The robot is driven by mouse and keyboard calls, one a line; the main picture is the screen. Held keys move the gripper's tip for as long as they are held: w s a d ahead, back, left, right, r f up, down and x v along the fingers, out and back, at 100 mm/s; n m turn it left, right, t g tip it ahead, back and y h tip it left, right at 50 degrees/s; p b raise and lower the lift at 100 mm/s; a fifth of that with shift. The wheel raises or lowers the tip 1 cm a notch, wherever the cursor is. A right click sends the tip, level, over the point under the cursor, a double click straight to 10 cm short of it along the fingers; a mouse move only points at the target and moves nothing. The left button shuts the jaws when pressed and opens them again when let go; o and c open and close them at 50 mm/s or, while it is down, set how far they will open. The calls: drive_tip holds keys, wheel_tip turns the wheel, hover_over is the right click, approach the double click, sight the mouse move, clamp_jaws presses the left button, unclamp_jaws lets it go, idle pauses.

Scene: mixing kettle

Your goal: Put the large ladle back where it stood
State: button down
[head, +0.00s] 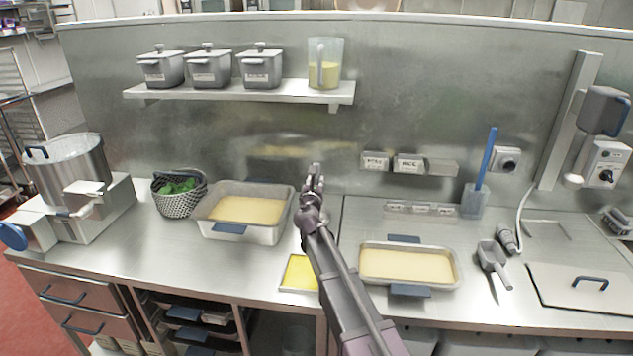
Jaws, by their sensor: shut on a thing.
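My gripper (314,186) is raised over the middle of the counter, in front of the steel back wall, between the two pans of pale yellow contents. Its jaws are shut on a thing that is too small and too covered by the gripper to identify. No ladle bowl or long ladle handle can be made out. A blue-handled tool (487,158) stands upright in a grey holder (474,201) at the right, well apart from my gripper. The tool's lower end is hidden in the holder, so I cannot tell what it is.
A kettle (70,170) stands at the left, beside a basket of greens (178,196). A deep pan (245,234) and a shallower pan (408,288) flank my arm, with a yellow tray (299,272) beside it. A scoop (492,258) lies right. A wall shelf (240,92) holds lidded pots and a jug.

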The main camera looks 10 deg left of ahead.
drive_tip(key=shift+s+f+b, duration=0.1)
drive_tip(key=shift+f+b, duration=0.25)
drive_tip(key=shift+f, duration=0.1)
idle(1.0)
drive_tip(key=shift+c, duration=2.1)
unclamp_jaws()
drive_tip(key=o, duration=0.4)
drive_tip(key=shift+s+f, duration=0.2)
drive_tip(key=shift+s, duration=3.75)
